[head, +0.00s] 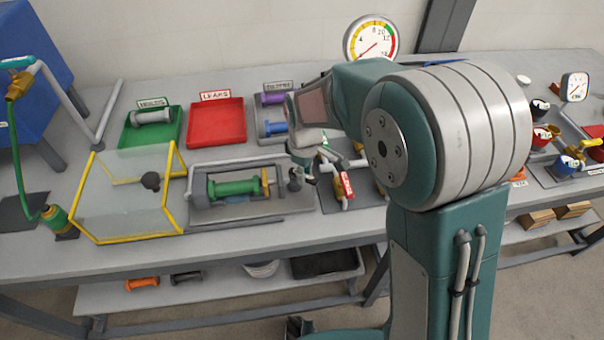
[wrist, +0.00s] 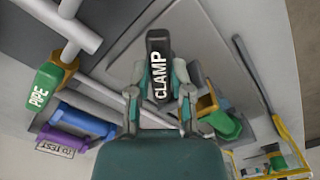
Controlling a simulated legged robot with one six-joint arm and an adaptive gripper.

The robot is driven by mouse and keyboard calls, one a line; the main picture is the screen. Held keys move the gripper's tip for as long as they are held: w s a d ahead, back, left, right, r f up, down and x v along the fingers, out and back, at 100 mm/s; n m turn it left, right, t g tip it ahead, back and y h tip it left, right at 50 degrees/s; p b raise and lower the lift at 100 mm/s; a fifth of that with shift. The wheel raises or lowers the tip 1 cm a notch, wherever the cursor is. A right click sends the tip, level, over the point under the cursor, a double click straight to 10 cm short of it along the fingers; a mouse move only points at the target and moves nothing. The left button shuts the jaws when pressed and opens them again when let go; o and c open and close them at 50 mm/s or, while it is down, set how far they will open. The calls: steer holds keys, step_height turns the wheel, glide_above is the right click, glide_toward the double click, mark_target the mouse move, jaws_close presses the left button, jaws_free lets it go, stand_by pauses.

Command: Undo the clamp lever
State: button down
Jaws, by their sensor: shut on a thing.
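The clamp lever (wrist: 159,66) is a dark upright handle with the white word CLAMP, in the middle of the wrist view. My gripper (wrist: 158,92) has one finger on each side of it and is shut on it. In the head view my gripper (head: 300,160) is at the right end of a grey fixture (head: 250,217), over a small grey clamp part (head: 295,180). My gripper and arm partly hide the clamp there. A green cylinder (head: 233,188) with a yellow end piece lies in the fixture, left of my gripper.
A clear guard with yellow edges (head: 125,200) stands at the left. Green (head: 135,138) and red (head: 215,128) trays lie behind the fixture. A green-handled pipe valve (wrist: 45,88) shows in the wrist view.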

steer(key=n, duration=0.2)
steer(key=w+n, duration=0.1)
steer(key=n, duration=0.1)
steer(key=shift+w+d+n, duration=0.1)
steer(key=shift+d+n, duration=0.05)
steer(key=shift+n, duration=0.15)
steer(key=shift+w+n, duration=0.2)
steer(key=shift+n, duration=0.6)
steer(key=shift+w+n, duration=0.2)
steer(key=shift+n, duration=0.9)
steer(key=c, duration=0.8)
jaws_free()
steer(key=shift+w, duration=0.1)
step_height(320, 180, up, 12)
steer(key=shift+f, duration=0.1)
